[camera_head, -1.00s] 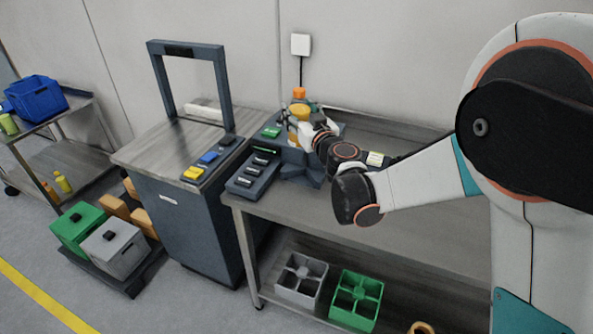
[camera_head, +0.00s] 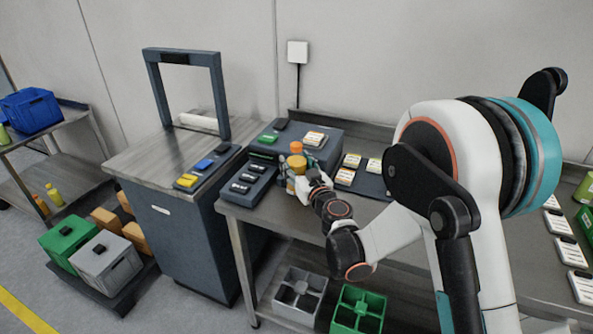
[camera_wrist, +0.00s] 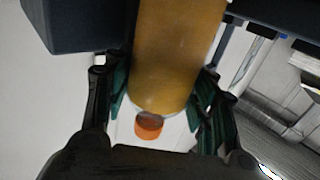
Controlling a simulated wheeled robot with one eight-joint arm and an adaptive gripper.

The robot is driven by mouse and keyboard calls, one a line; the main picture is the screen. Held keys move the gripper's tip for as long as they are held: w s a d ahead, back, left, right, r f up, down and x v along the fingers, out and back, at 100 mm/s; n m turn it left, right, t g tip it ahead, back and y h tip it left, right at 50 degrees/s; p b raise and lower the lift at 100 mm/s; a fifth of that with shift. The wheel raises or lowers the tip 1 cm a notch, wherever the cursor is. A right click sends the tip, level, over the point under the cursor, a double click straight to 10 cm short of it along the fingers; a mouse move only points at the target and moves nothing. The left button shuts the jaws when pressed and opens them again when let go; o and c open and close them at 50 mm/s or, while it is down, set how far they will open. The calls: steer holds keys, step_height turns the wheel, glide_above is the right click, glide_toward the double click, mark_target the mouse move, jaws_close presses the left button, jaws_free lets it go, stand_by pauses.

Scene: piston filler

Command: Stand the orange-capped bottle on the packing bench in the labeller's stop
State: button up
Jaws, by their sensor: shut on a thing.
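The orange-capped bottle (camera_head: 297,165) has an amber body and is roughly upright in the head view, in front of the dark labeller (camera_head: 330,150). My gripper (camera_head: 304,184) is shut on its body from the right. In the wrist view the amber bottle (camera_wrist: 178,55) fills the space between the fingers of my gripper (camera_wrist: 160,108), with its orange cap (camera_wrist: 148,127) showing at the near end. The labeller's stop is hidden behind the bottle and gripper. I cannot tell whether the bottle's base touches anything.
A cabinet with a tall dark frame (camera_head: 222,95) stands at left. Divided crates (camera_head: 300,292) are on the lower shelf.

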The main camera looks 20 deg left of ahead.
steer(key=shift+f, duration=0.4)
steer(key=shift+f, duration=0.1)
steer(key=o, duration=1.4)
